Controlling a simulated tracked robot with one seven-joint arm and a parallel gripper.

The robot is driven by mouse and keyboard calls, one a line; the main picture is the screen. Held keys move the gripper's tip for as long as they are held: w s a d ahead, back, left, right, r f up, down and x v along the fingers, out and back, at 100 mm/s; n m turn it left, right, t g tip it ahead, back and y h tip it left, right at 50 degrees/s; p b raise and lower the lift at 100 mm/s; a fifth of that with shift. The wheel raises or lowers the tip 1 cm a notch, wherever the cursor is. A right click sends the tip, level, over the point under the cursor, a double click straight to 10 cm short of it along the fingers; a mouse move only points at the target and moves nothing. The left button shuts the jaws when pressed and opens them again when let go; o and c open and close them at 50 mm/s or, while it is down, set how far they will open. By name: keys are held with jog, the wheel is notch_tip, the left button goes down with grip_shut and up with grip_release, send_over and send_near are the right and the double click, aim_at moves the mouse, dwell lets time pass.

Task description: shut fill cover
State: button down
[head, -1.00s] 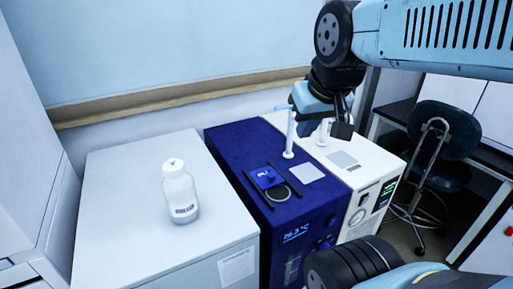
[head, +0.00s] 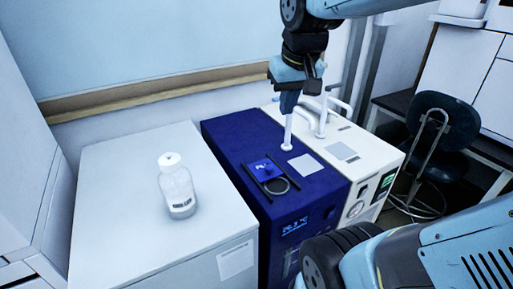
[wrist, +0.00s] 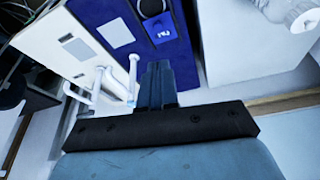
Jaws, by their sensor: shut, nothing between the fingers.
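The fill cover (head: 264,169) is a small blue square plate with a dark knob and pale marking, on top of the dark blue unit (head: 228,143). It sits between two dark rails. A round grey-rimmed fill opening (head: 279,187) shows in front of the plate, so the plate lies to its rear and does not fully cover it. The wrist view shows the cover (wrist: 160,28) and part of the ring (wrist: 151,7) near the top. My gripper (head: 287,108) is shut and empty, above the rear of the blue unit by the white pipe, apart from the cover.
A white unit (head: 368,156) with more pipes stands to the right. The wall is behind.

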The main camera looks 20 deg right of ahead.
jog(key=w+f+g, duration=0.2)
jog(key=w, duration=0.4)
jog(key=w+f+g, duration=0.2)
jog(key=w+f, duration=0.1)
jog(key=w, duration=0.3)
jog(key=g, duration=0.3)
send_near(263, 164)
jog(key=x, duration=0.3)
jog(key=shift+w+f, duration=0.15)
jog(key=shift+f, duration=0.2)
jog(key=shift+s, duration=1.15)
jog(key=shift+s+f, duration=0.2)
jog(key=shift+s, duration=0.55)
